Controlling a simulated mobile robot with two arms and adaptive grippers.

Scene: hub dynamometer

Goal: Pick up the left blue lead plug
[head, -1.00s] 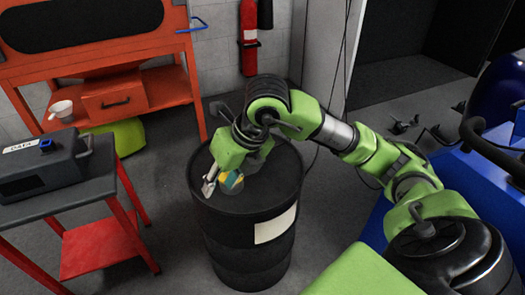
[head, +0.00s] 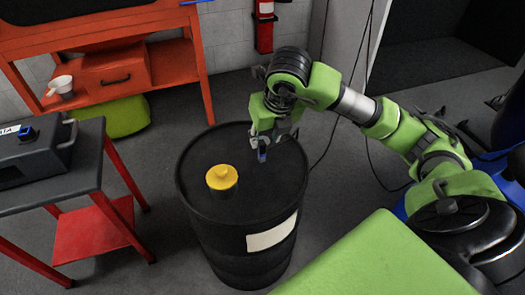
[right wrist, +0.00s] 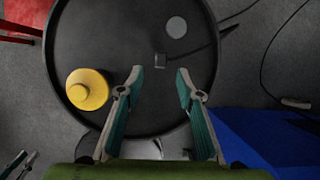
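What seem to be my left gripper's fingers (right wrist: 20,165) show apart in the wrist view's lower left corner.
A yellow-topped container (head: 222,178) stands on the drum, left of my right gripper. It also shows in the wrist view (right wrist: 87,90). A grey box (head: 30,150) with a blue piece on top (head: 27,133) sits on the table at left. An orange bench (head: 170,65) stands behind.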

